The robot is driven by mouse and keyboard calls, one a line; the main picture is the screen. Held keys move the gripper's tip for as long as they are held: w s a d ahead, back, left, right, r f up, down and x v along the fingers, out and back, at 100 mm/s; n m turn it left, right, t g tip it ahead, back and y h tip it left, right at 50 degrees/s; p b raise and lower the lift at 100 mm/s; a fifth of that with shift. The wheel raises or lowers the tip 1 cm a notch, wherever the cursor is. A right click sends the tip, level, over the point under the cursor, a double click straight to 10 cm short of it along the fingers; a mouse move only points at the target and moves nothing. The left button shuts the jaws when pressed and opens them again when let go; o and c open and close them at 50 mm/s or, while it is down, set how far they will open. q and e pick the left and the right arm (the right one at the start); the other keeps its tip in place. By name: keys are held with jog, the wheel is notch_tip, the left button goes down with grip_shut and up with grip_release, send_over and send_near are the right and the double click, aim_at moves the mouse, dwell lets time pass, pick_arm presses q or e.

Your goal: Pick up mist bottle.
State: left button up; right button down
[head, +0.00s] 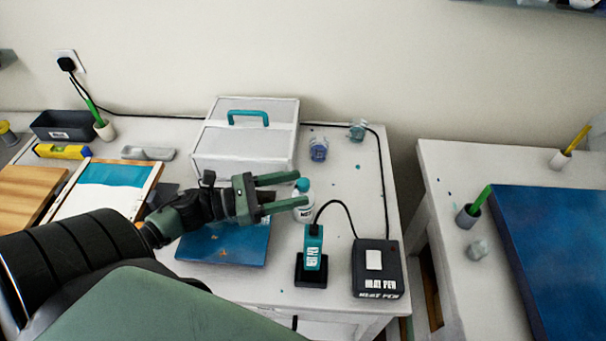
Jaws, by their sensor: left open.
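The mist bottle (303,212) is a small white bottle with a teal top and a dark-lettered label. It stands upright on the white table, just behind the heat pen. My left gripper (292,190) comes in from the left with its two green fingers apart and pointing right. The fingertips are at the bottle, one near its top and one across its upper body in this view. I cannot tell whether they touch it. The lower finger hides part of the bottle. My right gripper is not in view.
A teal heat pen (313,250) in a black stand and its black control box (377,268) sit close in front, joined by a cable. A white case (246,140) stands behind. A blue panel (225,245) lies below my gripper. Small jars (318,149) stand at the back.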

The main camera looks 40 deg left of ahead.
pick_arm(q)
jog(key=x, duration=0.5)
jog(key=shift+w+d+f, duration=0.1)
jog(key=shift+d+f, duration=0.1)
jog(key=shift+d, duration=0.2)
